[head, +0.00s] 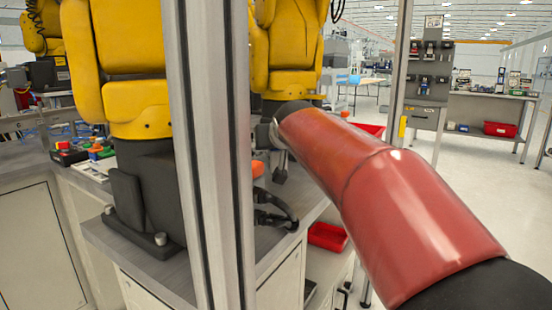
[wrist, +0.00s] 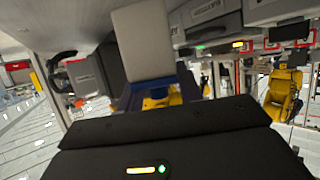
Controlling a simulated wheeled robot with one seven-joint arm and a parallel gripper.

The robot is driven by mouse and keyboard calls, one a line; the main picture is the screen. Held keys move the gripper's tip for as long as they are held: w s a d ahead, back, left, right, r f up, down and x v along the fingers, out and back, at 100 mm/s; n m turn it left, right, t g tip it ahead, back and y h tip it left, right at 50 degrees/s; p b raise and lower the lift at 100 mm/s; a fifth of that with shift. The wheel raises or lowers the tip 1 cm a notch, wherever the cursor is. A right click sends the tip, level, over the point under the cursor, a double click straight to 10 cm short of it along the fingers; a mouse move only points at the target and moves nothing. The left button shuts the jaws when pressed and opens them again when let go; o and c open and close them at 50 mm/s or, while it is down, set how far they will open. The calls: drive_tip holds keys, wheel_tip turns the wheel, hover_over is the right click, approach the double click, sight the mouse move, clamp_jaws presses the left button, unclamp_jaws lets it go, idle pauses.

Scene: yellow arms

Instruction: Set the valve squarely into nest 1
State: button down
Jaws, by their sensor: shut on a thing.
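My gripper (wrist: 165,130) fills the lower part of the wrist view as a dark body with a small lit strip; its fingertips do not show clearly. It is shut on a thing. A pale grey block (wrist: 138,42) with a dark blue part below it stands just past the gripper, and I take it as the valve. In the head view my red arm reaches in from the lower right, and its far end is partly hidden by the metal post and the arm itself. I cannot make out nest 1 in either view.
A metal post (head: 209,150) stands upright in front of the grey bench (head: 112,238). A yellow robot arm (head: 130,75) is mounted on the bench at left, another (head: 285,50) behind the post. A red bin (head: 327,236) sits low beside the bench. Open floor lies at right.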

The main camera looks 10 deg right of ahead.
sight(276, 156)
drive_tip(key=shift+f, duration=1.7)
drive_tip(key=shift+f+b, duration=0.1)
drive_tip(key=shift+b, duration=0.2)
drive_tip(key=c, duration=0.9)
unclamp_jaws()
